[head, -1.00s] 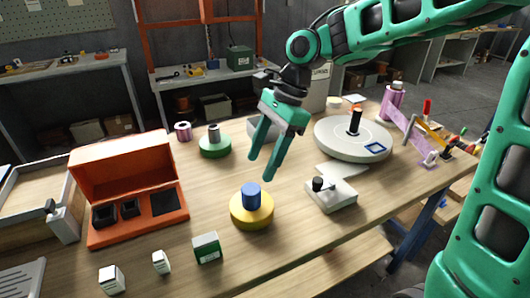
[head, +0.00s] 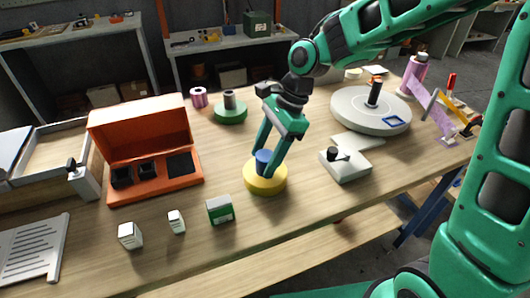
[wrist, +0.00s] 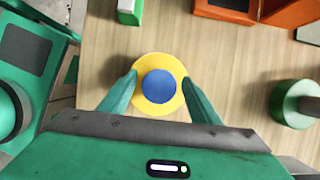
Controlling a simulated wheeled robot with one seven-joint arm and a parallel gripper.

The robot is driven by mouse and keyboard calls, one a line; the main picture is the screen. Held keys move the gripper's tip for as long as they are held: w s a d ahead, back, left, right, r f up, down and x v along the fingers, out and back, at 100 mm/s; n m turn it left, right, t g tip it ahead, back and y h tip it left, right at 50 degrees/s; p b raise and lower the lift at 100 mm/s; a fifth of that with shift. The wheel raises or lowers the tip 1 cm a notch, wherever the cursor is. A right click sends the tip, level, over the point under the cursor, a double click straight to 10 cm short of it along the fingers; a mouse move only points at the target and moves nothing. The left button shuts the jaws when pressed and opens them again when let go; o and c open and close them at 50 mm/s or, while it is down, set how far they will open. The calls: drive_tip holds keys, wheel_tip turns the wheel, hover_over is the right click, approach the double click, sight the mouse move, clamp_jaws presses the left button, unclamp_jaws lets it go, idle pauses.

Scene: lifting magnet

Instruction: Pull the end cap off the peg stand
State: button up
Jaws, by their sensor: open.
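A blue cylindrical cap (head: 262,157) stands upright on a round yellow base (head: 262,187) near the middle of the table. In the wrist view the blue top (wrist: 159,87) is a disc centred in the yellow ring (wrist: 160,59). My gripper (head: 265,161) points down over it, fingers open, one on each side of the blue cap. In the wrist view my fingertips (wrist: 160,79) reach the yellow ring's left and right edges, with gaps to the blue. Any peg under the cap is hidden.
An open orange box (head: 150,188) stands left, with small cartons (head: 130,235) and a green-white box (head: 219,209) in front. A green base with a grey post (head: 230,113) is behind. A grey device (head: 345,166) and a round turntable (head: 350,112) are right.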

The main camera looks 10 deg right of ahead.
sight(265, 155)
drive_tip(key=c, duration=1.1)
drive_tip(key=shift+r, duration=3.25)
